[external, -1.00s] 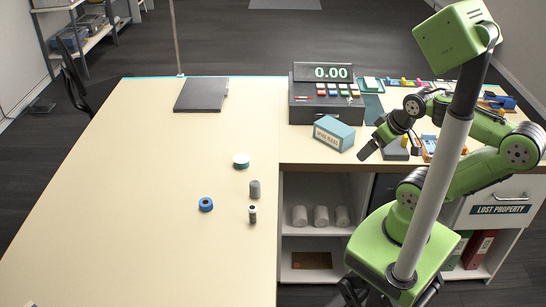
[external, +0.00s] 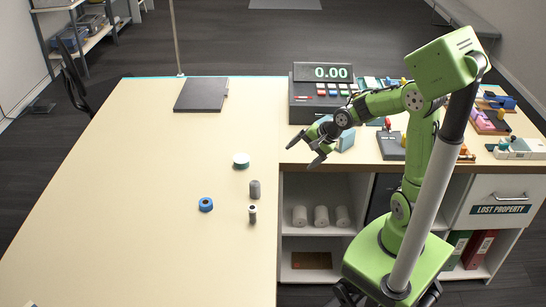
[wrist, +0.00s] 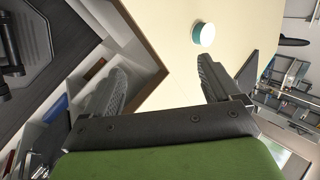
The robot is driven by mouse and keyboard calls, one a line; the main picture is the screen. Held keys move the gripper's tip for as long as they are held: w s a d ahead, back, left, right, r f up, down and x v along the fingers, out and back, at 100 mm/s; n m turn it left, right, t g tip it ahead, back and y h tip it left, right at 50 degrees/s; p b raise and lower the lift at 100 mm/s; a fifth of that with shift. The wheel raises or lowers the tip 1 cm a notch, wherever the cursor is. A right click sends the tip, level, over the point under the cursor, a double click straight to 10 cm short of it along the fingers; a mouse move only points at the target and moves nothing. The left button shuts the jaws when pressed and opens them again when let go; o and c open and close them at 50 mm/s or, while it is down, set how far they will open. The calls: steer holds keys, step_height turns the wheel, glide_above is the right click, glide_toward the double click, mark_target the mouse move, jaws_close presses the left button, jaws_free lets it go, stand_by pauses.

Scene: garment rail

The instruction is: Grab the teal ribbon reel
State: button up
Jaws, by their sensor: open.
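The teal ribbon reel (external: 240,161) is a short round reel with a white top and teal side. It lies on the cream tabletop, left of my gripper. In the wrist view the reel (wrist: 203,35) shows at the upper right, beyond the fingertips and apart from them. My gripper (external: 305,148) is open and empty above the table edge near the register, its fingers pointing left. In the wrist view my gripper's two fingers (wrist: 162,80) are spread wide.
A blue ring-shaped reel (external: 206,204), a grey cylinder (external: 255,188) and a small dark spool (external: 253,215) stand near the teal reel. A cash register (external: 322,108) and a partly hidden blue box (external: 346,140) are behind my gripper. The table's left part (external: 120,200) is clear.

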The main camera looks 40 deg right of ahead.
steer(key=w+f+m+t+y+b, duration=0.2)
steer(key=w+f+m+y, duration=0.1)
steer(key=w+f+m, duration=0.4)
steer(key=m+t+y+b, duration=0.1)
steer(key=m+t, duration=0.2)
steer(key=m, duration=0.6)
glide_toward(243, 159)
steer(key=b+x, duration=0.2)
steer(key=x, duration=0.9)
steer(key=shift+w+d+f+b, duration=0.1)
steer(key=shift+b, duration=0.2)
steer(key=shift+d, duration=0.1)
steer(key=c, duration=1)
